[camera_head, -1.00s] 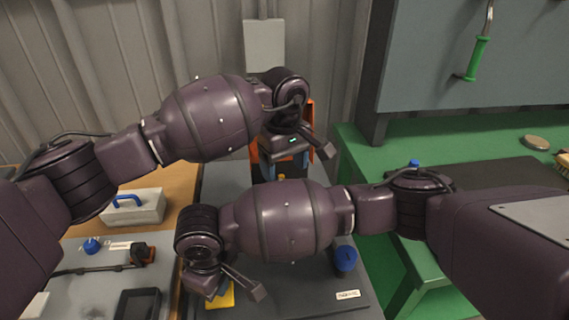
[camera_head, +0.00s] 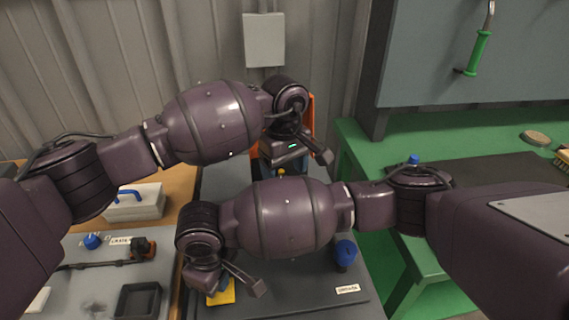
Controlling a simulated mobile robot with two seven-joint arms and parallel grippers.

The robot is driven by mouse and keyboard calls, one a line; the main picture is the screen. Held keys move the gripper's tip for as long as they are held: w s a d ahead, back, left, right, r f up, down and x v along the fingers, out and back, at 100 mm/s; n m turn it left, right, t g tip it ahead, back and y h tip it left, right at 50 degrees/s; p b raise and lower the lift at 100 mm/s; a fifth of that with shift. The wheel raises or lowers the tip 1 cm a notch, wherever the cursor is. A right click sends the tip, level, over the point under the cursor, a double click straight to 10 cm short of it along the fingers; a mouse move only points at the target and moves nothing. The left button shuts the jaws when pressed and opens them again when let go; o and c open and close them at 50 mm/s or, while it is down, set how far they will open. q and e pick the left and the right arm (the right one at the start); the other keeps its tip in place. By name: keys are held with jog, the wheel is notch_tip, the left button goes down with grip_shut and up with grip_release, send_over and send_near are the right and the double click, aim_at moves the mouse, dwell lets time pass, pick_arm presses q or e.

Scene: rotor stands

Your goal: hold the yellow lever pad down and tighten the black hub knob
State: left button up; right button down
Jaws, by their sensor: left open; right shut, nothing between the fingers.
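The yellow lever pad (camera_head: 222,297) shows at the lower left of the dark bench, partly covered by my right gripper. My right gripper (camera_head: 236,288) is shut and empty, low over the pad. I cannot tell whether it touches or presses the pad. My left gripper (camera_head: 298,163) is open in front of an orange stand (camera_head: 310,112) at the back of the bench. The black hub knob cannot be made out; my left gripper and forearms cover that area.
A blue knob (camera_head: 345,253) stands on the bench right of my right forearm. A grey box with a blue handle (camera_head: 134,203) and a black tray (camera_head: 138,300) are at the left. A green table (camera_head: 360,150) is at the right.

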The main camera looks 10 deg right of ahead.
pick_arm(q)
jog(key=shift+f, duration=1.3)
